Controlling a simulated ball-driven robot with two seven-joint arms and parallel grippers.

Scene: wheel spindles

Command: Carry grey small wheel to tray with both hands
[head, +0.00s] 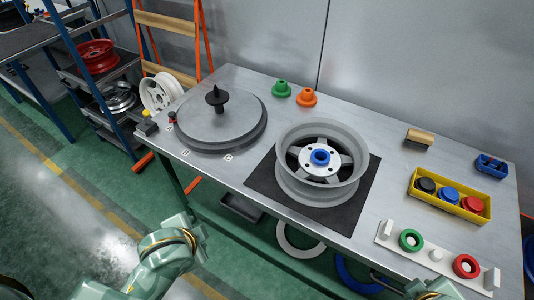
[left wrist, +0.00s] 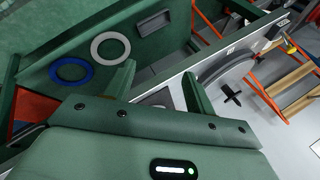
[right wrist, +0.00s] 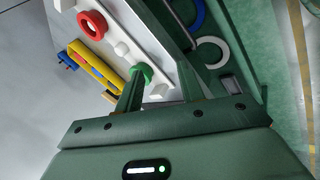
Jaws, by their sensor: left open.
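The grey small wheel (head: 350,188) lies flat on a black square mat (head: 262,180) on the metal table, with a blue hub piece (head: 320,157) at its centre. A small dark tray (head: 240,208) sits below the table; it also shows in the left wrist view (left wrist: 155,23). My left gripper (left wrist: 158,90) is open and empty, at the table's front edge, apart from the wheel. My right gripper (right wrist: 160,92) is open, its jaws before the white rack's end; nothing is clearly held. In the head view my arms show at the bottom, their fingertips not clear. The wheel is not visible in either wrist view.
A round grey plate with a black spindle (head: 215,98) stands at the table's left. Green (head: 281,90) and orange (head: 306,98) pieces stand behind the wheel. A yellow bin (head: 420,190) and white rack (head: 392,240) with rings occupy the right. Shelves with wheels stand left.

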